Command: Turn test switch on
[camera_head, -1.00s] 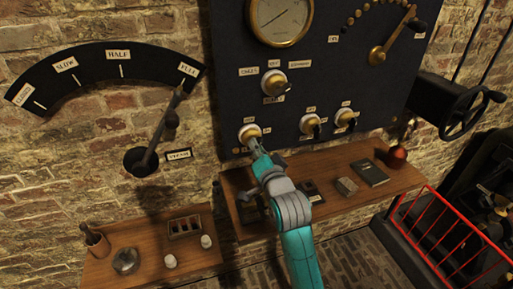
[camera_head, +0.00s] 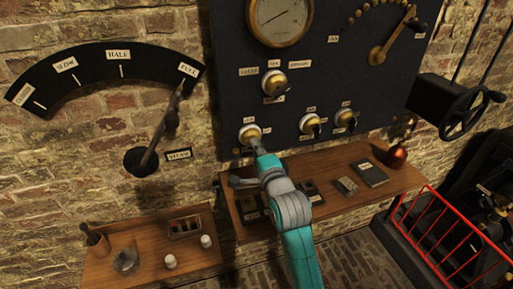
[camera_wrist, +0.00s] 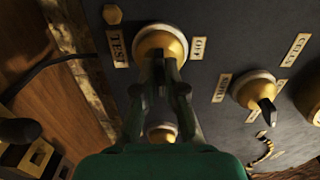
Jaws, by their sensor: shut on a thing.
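The test switch (camera_head: 247,131) is a round brass boss on the dark panel (camera_head: 225,70), at its lower left. It also shows in the wrist view (camera_wrist: 160,41), between a label reading TEST on the left and one reading OFF on the right. My gripper (camera_head: 257,148) reaches up to it from below. In the wrist view my gripper's fingers (camera_wrist: 162,85) are closed together on the switch's lever, just at the boss. The fingers hide most of the lever, so I cannot tell which label it points to.
Another brass switch with a dark lever (camera_wrist: 255,90) is beside it in the wrist view. Two more switches (camera_head: 310,124) (camera_head: 346,118) are to the right on the panel. A wooden shelf (camera_head: 290,172) with small items runs below. A red railing (camera_head: 440,225) stands at the right.

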